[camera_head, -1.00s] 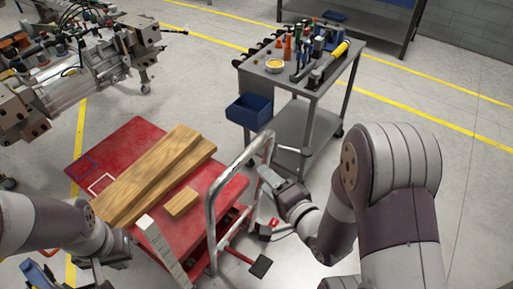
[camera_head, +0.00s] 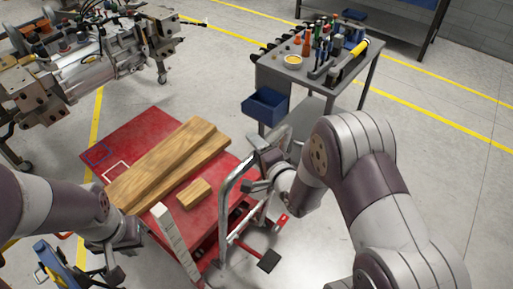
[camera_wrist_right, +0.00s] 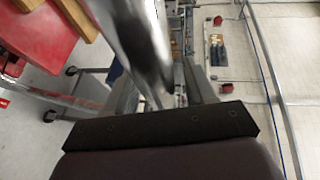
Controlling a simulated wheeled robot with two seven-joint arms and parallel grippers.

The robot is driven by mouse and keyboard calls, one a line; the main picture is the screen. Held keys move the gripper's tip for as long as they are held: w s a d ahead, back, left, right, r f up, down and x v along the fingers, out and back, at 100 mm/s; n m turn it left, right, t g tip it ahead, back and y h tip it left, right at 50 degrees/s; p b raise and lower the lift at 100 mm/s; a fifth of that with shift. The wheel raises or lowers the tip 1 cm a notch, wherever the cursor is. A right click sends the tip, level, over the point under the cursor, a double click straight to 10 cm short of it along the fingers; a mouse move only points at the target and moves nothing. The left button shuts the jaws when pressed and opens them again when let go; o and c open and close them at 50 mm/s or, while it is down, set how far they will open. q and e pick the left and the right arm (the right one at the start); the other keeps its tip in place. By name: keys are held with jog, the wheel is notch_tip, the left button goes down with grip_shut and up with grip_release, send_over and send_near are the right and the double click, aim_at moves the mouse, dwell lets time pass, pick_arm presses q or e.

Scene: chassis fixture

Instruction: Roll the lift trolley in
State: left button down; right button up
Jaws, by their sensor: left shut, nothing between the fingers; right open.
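The lift trolley has a red platform (camera_head: 118,139) and a grey tubular push handle (camera_head: 226,205) at its near right end. Long wooden beams (camera_head: 172,160) and a small wood block (camera_head: 194,193) lie on it. My right gripper (camera_head: 264,160) is open at the top of the handle. In the right wrist view the handle (camera_wrist_right: 137,40) runs close by the open fingers (camera_wrist_right: 157,85); I cannot tell whether it touches them. My left gripper (camera_head: 112,262) is shut and empty, near the platform's near left corner, apart from the handle.
The chassis fixture (camera_head: 85,65) stands at the upper left. A tool cart (camera_head: 275,65) with a blue bin (camera_head: 265,105) stands behind the handle. A black pedal (camera_head: 269,261) sticks out at the trolley's near end. Yellow lines mark the grey floor, which is clear at right.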

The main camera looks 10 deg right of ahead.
grip_shut()
jog(key=shift+w+a, duration=0.1)
jog(key=shift+a, duration=0.05)
